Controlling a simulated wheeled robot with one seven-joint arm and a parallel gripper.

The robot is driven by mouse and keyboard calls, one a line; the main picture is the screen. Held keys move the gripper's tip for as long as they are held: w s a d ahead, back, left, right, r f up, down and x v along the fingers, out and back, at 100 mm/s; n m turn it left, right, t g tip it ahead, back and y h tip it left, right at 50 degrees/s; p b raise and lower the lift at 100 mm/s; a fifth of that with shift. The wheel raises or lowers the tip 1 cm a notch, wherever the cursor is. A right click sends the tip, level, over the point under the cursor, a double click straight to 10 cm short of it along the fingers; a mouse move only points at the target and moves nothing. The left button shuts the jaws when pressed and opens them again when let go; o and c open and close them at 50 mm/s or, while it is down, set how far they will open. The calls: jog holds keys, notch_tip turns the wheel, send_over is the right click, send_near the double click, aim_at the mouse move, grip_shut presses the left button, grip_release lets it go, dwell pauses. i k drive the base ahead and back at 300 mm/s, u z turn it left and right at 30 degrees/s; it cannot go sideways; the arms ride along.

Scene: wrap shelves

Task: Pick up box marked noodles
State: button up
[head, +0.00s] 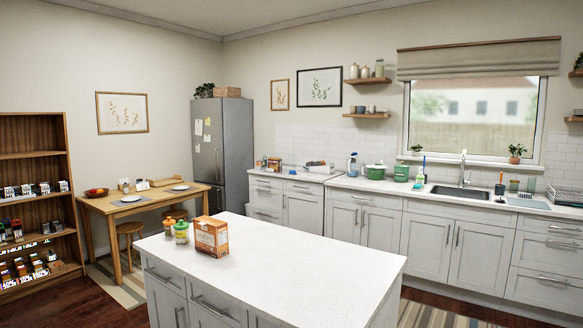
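An orange-brown box (211,236) stands upright on the white island counter (290,268); its print is too small to read. Several small dark, white and red packages (35,190) stand in rows on the wooden shelf unit (30,153) at the far left; their labels cannot be read. Small boxes (273,163) also stand on the back counter by the fridge. I cannot tell which box is marked noodles. My gripper is not in view.
An orange-topped jar (168,227) and a green-topped jar (181,233) stand left of the orange-brown box. A wooden table (150,200) with stools lies between shelf and fridge (222,145). Dark wooden floor (80,305) is open between shelf and island.

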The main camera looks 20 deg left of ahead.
aim_at(272, 162)
jog(key=z, duration=0.45)
jog(key=i, duration=5.85)
jog(key=u, duration=2.45)
jog(key=i, duration=1.1)
